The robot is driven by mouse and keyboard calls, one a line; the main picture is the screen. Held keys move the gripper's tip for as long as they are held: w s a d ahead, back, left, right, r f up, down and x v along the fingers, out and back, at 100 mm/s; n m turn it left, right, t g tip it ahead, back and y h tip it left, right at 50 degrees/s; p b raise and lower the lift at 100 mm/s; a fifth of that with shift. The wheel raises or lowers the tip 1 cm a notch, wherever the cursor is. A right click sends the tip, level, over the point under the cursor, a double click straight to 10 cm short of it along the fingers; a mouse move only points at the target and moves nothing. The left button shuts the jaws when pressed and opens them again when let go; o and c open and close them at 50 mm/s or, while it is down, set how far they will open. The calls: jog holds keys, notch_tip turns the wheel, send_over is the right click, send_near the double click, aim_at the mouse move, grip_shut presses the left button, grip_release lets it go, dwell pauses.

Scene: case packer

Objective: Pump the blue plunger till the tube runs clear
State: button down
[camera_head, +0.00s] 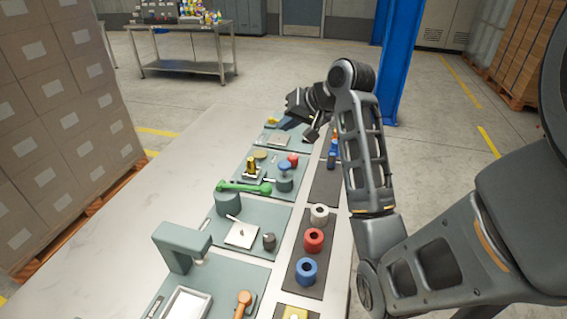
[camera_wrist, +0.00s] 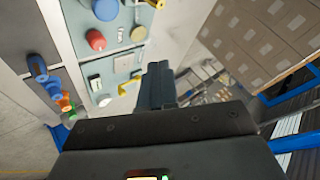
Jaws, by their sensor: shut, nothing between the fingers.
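A blue round cap (camera_head: 285,166), which looks like the plunger, tops a grey cylinder (camera_head: 285,184) on a grey-green panel in the middle of the row. In the wrist view a blue round top (camera_wrist: 105,9) shows at the upper edge, beside a red one. My gripper (camera_head: 284,122) is above the far end of the table, beyond the blue cap and apart from it. In the wrist view its fingers (camera_wrist: 160,84) are together and empty. I cannot make out a tube or any fluid in it.
A red button (camera_head: 293,159), a yellow part (camera_head: 251,166) and a green lever (camera_head: 244,187) crowd around the blue cap. Red and blue rings (camera_head: 306,271) stand on a dark strip nearer. Stacked boxes (camera_head: 55,130) flank the table at left. The table's left side (camera_head: 130,230) is bare.

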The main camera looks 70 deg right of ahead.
jog(key=b, duration=0.4)
send_over(283, 163)
jog(key=s, duration=0.2)
jog(key=f, duration=0.6)
jog(key=shift+w+a+f, duration=0.1)
jog(key=shift+w+f, duration=0.1)
jog(key=shift+w, duration=0.05)
jog(key=shift+f+b, duration=0.5)
jog(key=shift+f, duration=0.65)
jog(key=shift+f, duration=0.1)
jog(key=shift+f, duration=0.3)
jog(key=shift+a+f, duration=0.1)
jog(key=shift+f, duration=1.2)
dwell(1.4)
jog(key=shift+r, duration=0.15)
jog(key=shift+r+p, duration=1.6)
jog(key=shift+p, duration=0.3)
